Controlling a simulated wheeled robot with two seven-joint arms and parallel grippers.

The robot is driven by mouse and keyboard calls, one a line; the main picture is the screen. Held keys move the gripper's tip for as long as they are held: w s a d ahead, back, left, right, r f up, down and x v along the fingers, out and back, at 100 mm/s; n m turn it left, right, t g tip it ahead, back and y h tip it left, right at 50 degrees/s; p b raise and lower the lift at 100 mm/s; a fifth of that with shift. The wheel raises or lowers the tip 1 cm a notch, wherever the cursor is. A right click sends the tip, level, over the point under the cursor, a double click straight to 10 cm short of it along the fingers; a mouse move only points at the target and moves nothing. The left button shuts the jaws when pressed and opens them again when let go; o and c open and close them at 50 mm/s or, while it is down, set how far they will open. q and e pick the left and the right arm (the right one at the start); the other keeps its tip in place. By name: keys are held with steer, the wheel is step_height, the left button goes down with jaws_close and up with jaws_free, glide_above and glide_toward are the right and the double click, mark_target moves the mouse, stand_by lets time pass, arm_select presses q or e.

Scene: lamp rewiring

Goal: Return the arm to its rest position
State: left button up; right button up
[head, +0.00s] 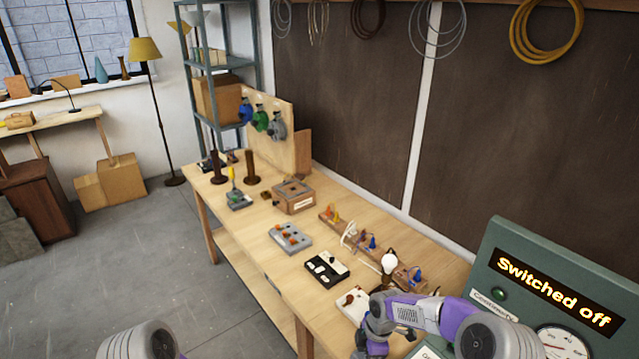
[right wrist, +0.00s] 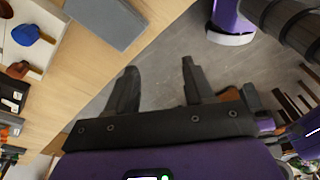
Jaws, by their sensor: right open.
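My right arm (head: 440,318) comes in from the lower right over the front edge of the workbench (head: 345,215). My right gripper (head: 368,335) is beside a white board with a brown part (head: 352,302), near the bench's front edge. In the right wrist view the right gripper (right wrist: 157,82) has its two dark fingers well apart, with nothing between them and grey floor beyond. Only a rounded link of my left arm (head: 140,342) shows at the bottom left. My left gripper is out of view.
A green panel (head: 490,240) reading "Switched off" stands at the right. A lit-looking white bulb (head: 389,263), a black switch board (head: 326,268), a grey block (head: 290,237) and a wooden box (head: 293,196) sit on the bench. Floor (head: 180,260) left of the bench is clear.

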steer(key=s+a+f+m+t+y+b, duration=0.1)
steer(key=s+a+f+m+y+b, duration=0.1)
steer(key=s+f+m+b, duration=1)
steer(key=s+f+m, duration=0.9)
steer(key=s+f, duration=0.4)
steer(key=shift+s+a+f+m, duration=0.25)
steer(key=shift+s+a+m, duration=0.1)
steer(key=shift+a+m, duration=0.05)
